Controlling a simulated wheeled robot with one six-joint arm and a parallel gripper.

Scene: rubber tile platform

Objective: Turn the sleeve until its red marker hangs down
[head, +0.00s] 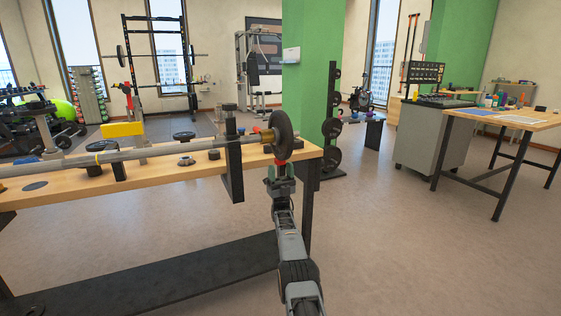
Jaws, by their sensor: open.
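A long grey bar (170,148) lies across the wooden workbench. A brass-coloured sleeve (262,136) is at its right end, beside a dark round disc (284,132). A small red piece (281,162) shows just below the disc, directly above my gripper; I cannot tell whether it is the sleeve's marker. My gripper (281,172) is open, pointing up from below, at the bench's right end. It is close under the disc; whether it touches anything is too small to tell. The disc hides the far end of the sleeve.
A black upright support (233,160) holds the bar near the bench (60,181) edge. The floor to the right is clear up to another table (520,122).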

